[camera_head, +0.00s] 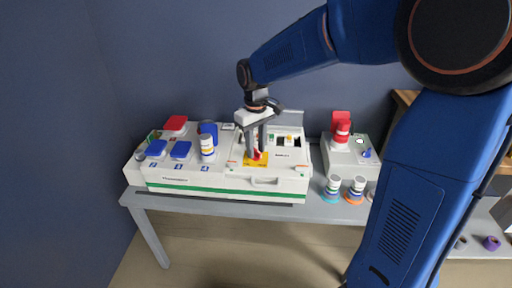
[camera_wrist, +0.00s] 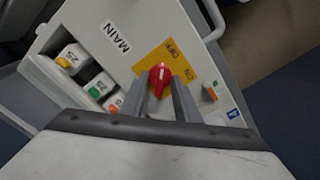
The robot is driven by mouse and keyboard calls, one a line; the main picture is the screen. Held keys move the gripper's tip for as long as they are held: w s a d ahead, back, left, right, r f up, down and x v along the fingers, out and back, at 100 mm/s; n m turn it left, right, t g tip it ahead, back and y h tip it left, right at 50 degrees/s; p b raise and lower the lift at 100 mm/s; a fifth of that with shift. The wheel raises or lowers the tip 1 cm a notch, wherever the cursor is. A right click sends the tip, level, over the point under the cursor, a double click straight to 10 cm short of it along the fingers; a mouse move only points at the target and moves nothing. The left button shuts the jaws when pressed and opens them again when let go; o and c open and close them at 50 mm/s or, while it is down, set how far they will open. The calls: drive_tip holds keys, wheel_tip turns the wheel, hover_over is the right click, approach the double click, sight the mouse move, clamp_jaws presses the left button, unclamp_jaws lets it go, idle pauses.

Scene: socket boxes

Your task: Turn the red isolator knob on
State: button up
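The red isolator knob (camera_wrist: 159,77) sits on a yellow plate (camera_wrist: 170,58) marked OFF and ON, beside the MAIN label on the white box. A pale line marks the knob; it points towards the OFF side of the plate. My gripper (camera_wrist: 160,86) is over the plate, its two fingers apart, one on each side of the knob. I see no clear grip on it. In the head view my gripper (camera_head: 258,152) points down at the yellow plate (camera_head: 262,161), and the fingers mostly hide the knob.
Small breakers (camera_wrist: 88,77) sit in an opening beside the plate. The white box (camera_head: 190,185) also carries blue covers (camera_head: 181,150) and a white-and-yellow plug (camera_head: 207,148). A grey box (camera_head: 352,157) with a red plug (camera_head: 342,128) stands right. Ringed plugs (camera_head: 333,187) stand nearby.

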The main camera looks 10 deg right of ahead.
clamp_jaws()
drive_tip(key=shift+m, duration=0.3)
drive_tip(key=m, duration=0.6)
drive_tip(key=shift+m, duration=0.3)
drive_tip(key=m, duration=1)
drive_tip(key=shift+m, duration=0.5)
